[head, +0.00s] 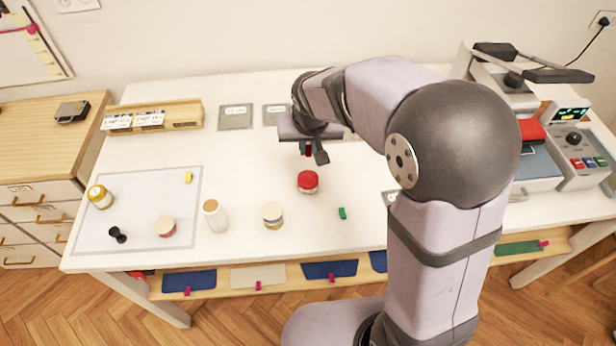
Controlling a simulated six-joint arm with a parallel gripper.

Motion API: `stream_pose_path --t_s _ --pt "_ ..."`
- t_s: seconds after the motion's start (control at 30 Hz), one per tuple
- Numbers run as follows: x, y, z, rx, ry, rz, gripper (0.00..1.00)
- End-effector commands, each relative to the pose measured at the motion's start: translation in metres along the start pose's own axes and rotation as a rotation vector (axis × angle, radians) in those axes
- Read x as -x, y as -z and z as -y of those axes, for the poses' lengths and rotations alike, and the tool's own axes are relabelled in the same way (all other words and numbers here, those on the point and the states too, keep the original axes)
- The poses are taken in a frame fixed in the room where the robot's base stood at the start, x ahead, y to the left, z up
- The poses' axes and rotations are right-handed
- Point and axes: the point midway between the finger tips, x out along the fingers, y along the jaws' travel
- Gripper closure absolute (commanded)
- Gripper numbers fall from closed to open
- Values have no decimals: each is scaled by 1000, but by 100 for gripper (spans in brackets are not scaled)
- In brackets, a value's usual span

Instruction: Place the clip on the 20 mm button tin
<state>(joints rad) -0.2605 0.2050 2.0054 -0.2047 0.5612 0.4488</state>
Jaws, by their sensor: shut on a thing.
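My gripper (310,152) is shut on a small red piece, probably a clip (308,149), mostly hidden by the fingers. It is held above the table, just behind a round tin with a red lid (307,181) in the picture. A yellow clip-like piece (188,177) lies on the pale mat at left, and a green one (342,213) lies on the bare table. Other round containers are a yellow one (100,197), a pink-lidded one (165,227) and a tan-lidded one (272,215). No size label is readable, so I cannot tell which is the 20 mm button tin.
A small black object (117,234) lies on the mat. A wooden tray (188,113) and grey plates (236,117) are at the back. A machine (540,160) fills the right end.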

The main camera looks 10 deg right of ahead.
Motion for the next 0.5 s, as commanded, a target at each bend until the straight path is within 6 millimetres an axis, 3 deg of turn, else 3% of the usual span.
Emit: stream_pose_path --t_s 0.33,0.5 --pt "-3 0 0 35 14 3 100" --pt "-22 -10 -1 36 12 8 100"
